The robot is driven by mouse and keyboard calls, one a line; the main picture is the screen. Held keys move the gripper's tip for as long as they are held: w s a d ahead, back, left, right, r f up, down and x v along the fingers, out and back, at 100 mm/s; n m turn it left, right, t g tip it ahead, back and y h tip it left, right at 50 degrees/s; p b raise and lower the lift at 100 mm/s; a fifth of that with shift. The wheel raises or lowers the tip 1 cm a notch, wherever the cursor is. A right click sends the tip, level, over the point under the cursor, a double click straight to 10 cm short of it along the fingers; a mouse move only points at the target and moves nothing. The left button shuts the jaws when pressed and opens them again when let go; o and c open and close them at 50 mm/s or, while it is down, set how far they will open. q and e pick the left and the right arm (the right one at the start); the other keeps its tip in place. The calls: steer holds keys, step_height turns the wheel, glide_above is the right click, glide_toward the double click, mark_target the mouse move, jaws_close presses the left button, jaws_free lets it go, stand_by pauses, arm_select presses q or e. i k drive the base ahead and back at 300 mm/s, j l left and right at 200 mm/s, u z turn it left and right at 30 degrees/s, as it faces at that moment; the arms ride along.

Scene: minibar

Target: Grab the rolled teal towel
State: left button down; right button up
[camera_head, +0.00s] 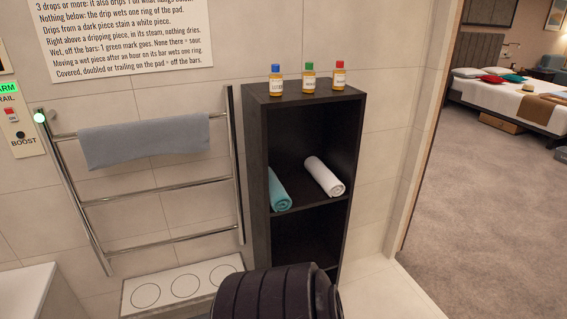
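The rolled teal towel (279,193) lies on the middle shelf of the dark open cabinet (258,165), against its left wall. It points toward the front, with its rolled end near the shelf's front edge. Its upper left side is partly hidden by the cabinet's side panel. A rolled white towel (322,175) lies to its right on the same shelf, with a gap between them. Neither of my grippers shows in the head view. A dark ribbed part of my own body stands in front of the cabinet's lower part.
Several small bottles, including a blue-capped one (276,81), stand on the cabinet top. A rail rack (160,185) with a grey-blue towel (145,143) hangs to the left, above a pad with rings (183,287). A doorway at right opens onto carpet (490,220) and a bed (500,95).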

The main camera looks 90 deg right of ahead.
mark_target(279, 200)
steer(key=z, duration=2.7)
